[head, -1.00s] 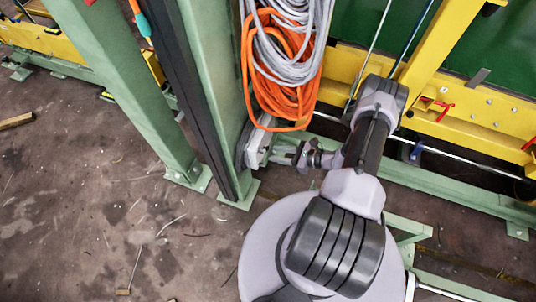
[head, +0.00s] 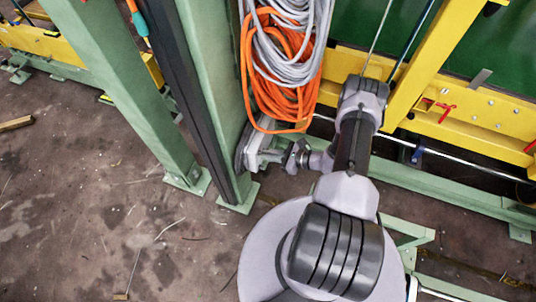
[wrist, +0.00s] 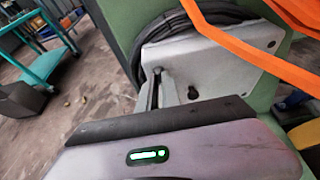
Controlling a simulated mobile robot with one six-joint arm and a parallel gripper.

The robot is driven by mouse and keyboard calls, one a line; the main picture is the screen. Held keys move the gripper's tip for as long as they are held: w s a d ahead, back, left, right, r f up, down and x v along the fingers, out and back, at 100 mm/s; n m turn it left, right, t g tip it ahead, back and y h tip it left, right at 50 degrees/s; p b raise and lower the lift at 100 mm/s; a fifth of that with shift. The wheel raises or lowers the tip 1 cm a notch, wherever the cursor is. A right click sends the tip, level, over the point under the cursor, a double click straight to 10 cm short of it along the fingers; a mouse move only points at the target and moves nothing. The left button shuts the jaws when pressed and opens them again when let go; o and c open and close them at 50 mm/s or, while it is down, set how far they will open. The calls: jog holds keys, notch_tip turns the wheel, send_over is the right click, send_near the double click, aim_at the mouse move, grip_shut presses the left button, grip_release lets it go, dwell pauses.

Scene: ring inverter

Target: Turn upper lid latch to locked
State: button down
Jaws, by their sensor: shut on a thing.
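A light grey metal box (wrist: 210,62) is fixed to a green post. It also shows in the head view (head: 253,155), low on the post below the hanging cables. My gripper (wrist: 158,80) reaches the box face. Its two narrow fingers are close together, shut on a small stub, which appears to be the upper lid latch (wrist: 157,71). The fingers hide most of the latch, so its angle cannot be told. A dark keyhole-shaped spot (wrist: 193,92) is just right of the fingers. In the head view my gripper (head: 270,156) is at the box's right side.
Orange cable (head: 268,85) and grey cable (head: 300,50) hang on the post (head: 208,80) just above the box. An orange strand crosses the upper right of the wrist view. A yellow beam (head: 470,110) runs behind my arm. The floor at left is mostly open.

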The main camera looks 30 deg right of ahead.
jog(key=shift+n, duration=0.3)
dwell(0.5)
jog(key=shift+s+a+f+n+t+h+p, duration=0.15)
jog(key=shift+n+t+h+p, duration=0.75)
jog(key=shift+n, duration=1.15)
jog(key=shift+s+a+f+n+t+h+p, duration=0.15)
jog(key=shift+n+t+h+p, duration=0.3)
jog(key=shift+n+t, duration=1.25)
jog(key=shift+a+f+n+t+h+p, duration=0.15)
jog(key=shift+n+t+h+p, duration=0.55)
jog(key=shift+n, duration=1.75)
jog(key=shift+y, duration=0.35)
jog(key=c, duration=1.5)
grip_release()
jog(key=shift+d, duration=0.1)
